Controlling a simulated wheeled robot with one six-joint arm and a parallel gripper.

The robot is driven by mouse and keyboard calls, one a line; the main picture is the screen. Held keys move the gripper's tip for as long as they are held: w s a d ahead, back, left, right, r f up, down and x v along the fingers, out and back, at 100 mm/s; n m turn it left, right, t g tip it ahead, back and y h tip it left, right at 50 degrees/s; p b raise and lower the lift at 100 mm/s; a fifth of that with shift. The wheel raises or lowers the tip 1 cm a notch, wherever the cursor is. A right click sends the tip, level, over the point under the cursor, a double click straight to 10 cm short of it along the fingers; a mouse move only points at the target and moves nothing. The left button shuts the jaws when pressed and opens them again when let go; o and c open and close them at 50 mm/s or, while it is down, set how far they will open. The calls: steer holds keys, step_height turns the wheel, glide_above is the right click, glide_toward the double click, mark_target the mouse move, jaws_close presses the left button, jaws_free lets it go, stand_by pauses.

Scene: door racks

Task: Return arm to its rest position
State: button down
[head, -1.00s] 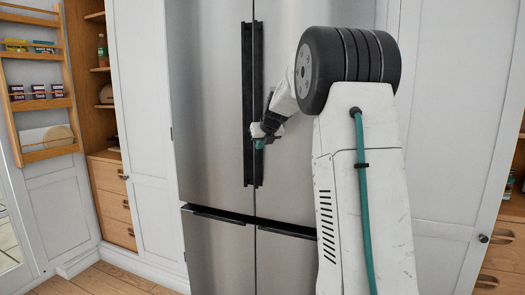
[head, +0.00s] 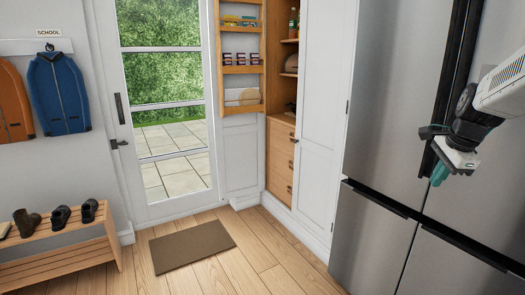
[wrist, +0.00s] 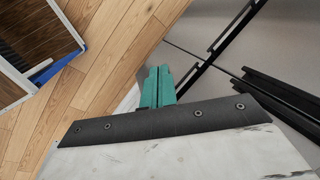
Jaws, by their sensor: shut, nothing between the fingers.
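My gripper (head: 440,172) is at the right of the head view, in front of the steel fridge (head: 390,110) and its black vertical handle (head: 452,85). In the wrist view my gripper (wrist: 158,72) shows its two green fingers side by side, touching, with nothing between them. The fingers point down and appear apart from the fridge front. Most of my arm is out of the head view at the right.
The pantry cabinet (head: 320,120) stands left of the fridge. A shoe bench (head: 60,245) and a doormat (head: 192,246) lie across clear wooden floor (head: 240,265).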

steer(key=s+a+f+n+g, duration=0.1)
steer(key=s+a+n, duration=0.8)
steer(key=s, duration=0.5)
steer(key=s+a+f+n+g, duration=0.1)
steer(key=s+a+n, duration=0.9)
steer(key=s+a, duration=0.3)
steer(key=shift+s+a+f+n, duration=0.3)
steer(key=shift+s+a, duration=0.1)
steer(key=shift+s, duration=0.55)
